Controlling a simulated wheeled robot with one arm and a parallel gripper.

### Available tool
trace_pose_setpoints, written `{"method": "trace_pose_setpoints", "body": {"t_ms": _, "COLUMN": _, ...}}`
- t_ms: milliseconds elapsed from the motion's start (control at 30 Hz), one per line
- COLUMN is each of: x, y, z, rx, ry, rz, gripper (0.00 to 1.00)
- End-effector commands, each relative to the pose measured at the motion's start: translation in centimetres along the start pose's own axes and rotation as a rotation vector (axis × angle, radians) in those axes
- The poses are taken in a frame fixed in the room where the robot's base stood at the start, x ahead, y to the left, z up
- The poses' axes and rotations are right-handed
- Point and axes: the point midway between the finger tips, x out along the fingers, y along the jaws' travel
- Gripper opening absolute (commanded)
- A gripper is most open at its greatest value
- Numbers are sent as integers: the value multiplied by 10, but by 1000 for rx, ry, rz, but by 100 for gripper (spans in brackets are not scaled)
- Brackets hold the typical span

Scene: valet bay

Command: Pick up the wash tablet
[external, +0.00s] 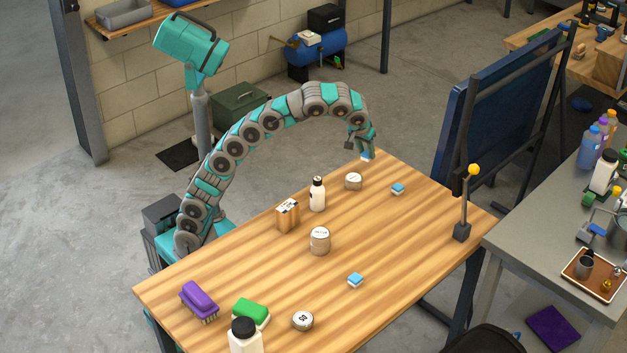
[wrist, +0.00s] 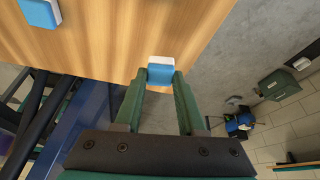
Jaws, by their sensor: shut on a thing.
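A small blue and white wash tablet (wrist: 161,73) sits between my gripper's green fingertips in the wrist view. My gripper (wrist: 160,80) is shut on it. In the external view, my gripper (external: 364,149) is over the table's far edge, with the held tablet (external: 367,156) at its tip, apparently above the wood. A second blue and white tablet (external: 397,189) lies on the table to the right and nearer; a tablet also shows at the top left of the wrist view (wrist: 41,12). A third tablet (external: 355,280) lies near the front.
The wooden table (external: 420,230) also holds a round tin (external: 353,181), a white bottle (external: 318,195), a box (external: 288,215), another tin (external: 320,241), a purple brush (external: 199,300) and a green sponge (external: 251,312). A yellow-topped post (external: 463,215) stands at the right.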

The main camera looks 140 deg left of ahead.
Motion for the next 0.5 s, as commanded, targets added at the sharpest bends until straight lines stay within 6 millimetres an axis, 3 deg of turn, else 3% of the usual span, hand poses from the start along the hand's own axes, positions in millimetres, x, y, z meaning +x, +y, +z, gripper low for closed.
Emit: {"method": "trace_pose_setpoints", "body": {"t_ms": 500, "x": -27, "y": -64, "z": 46, "rx": -1, "ry": 1, "rz": 2, "gripper": 0}}
